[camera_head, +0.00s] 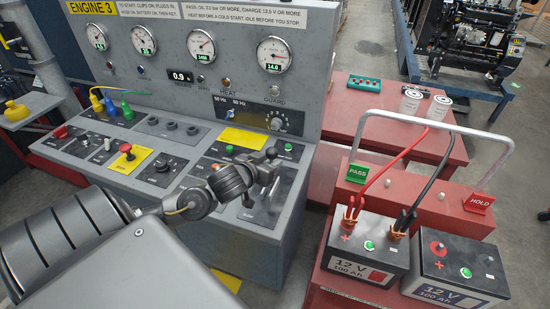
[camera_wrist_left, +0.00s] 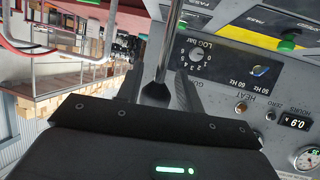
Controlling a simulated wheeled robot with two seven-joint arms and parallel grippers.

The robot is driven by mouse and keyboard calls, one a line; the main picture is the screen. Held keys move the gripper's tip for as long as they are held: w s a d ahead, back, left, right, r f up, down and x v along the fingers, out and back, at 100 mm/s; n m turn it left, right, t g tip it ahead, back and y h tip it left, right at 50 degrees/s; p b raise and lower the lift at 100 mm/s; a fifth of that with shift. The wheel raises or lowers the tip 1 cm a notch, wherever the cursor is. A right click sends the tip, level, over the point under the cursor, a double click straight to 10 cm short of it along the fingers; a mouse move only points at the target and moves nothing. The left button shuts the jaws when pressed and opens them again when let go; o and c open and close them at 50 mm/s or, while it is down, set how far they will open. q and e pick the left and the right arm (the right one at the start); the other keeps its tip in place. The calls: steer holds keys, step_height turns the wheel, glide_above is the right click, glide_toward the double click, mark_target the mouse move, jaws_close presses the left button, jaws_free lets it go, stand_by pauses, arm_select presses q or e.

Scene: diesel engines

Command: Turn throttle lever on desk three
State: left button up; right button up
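Desk three is the grey console (camera_head: 225,115) with the yellow ENGINE 3 sign (camera_head: 93,8) in the head view. My left gripper (camera_head: 262,172) is over the right part of its sloping panel, and my wrist covers much of what lies beneath. In the left wrist view, the throttle lever, a metal rod with a dark knob (camera_wrist_left: 155,93), stands between the fingertips of my left gripper (camera_wrist_left: 157,88). The fingers look apart, one on each side of the knob. Whether either touches it I cannot tell. My right gripper is not in view.
A red emergency button (camera_head: 126,148) and other knobs sit left of my gripper. Upright gauges (camera_head: 273,54) line the back panel. To the right, a red stand (camera_head: 420,200) holds two 12 V batteries (camera_head: 365,245) with cables and a metal handle.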

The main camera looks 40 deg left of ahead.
arm_select(q)
steer(key=x, duration=0.3)
steer(key=shift+w, duration=0.1)
